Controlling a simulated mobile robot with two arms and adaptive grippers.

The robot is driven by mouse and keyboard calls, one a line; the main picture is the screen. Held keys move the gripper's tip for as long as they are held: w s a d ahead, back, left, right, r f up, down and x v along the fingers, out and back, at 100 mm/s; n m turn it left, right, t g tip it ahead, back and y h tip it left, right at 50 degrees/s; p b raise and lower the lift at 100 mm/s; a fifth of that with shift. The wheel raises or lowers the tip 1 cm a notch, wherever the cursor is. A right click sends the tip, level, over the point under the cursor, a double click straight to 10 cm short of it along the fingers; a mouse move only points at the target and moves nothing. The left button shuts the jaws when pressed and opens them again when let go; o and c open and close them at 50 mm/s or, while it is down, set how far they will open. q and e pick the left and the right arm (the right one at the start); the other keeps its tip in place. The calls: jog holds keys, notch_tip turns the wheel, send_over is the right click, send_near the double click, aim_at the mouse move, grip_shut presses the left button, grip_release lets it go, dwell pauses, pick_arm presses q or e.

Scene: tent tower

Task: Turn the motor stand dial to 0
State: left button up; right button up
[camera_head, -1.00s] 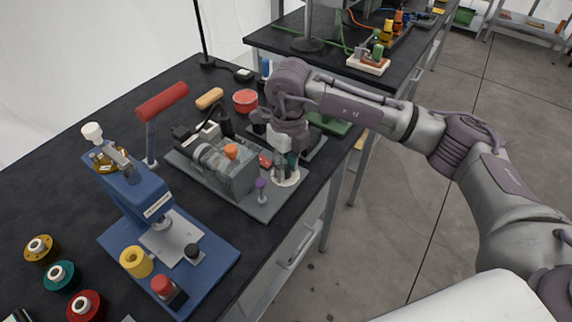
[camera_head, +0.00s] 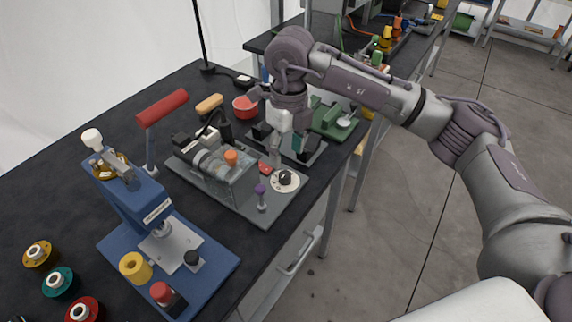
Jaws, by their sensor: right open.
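The motor stand (camera_head: 228,192) is a grey plate on the black bench, carrying a motor with a clear cover and an orange knob on top. Its dial (camera_head: 286,178) is a black knob on a round white scale at the plate's right corner. The scale markings are too small to read. My right gripper (camera_head: 288,155) is open above and just behind the dial, fingers pointing down, apart from it and empty. My left gripper does not show.
A purple-topped lever (camera_head: 261,195) and a red button (camera_head: 265,168) flank the dial. A blue press (camera_head: 150,215) with a red handle stands at left. A green device (camera_head: 328,118) stands behind the gripper. The bench's front edge lies close to the dial.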

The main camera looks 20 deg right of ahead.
aim_at(287, 173)
notch_tip(287, 173, up, 5)
jog(key=shift+d+r, duration=0.1)
jog(key=shift+r, duration=0.05)
dwell(0.5)
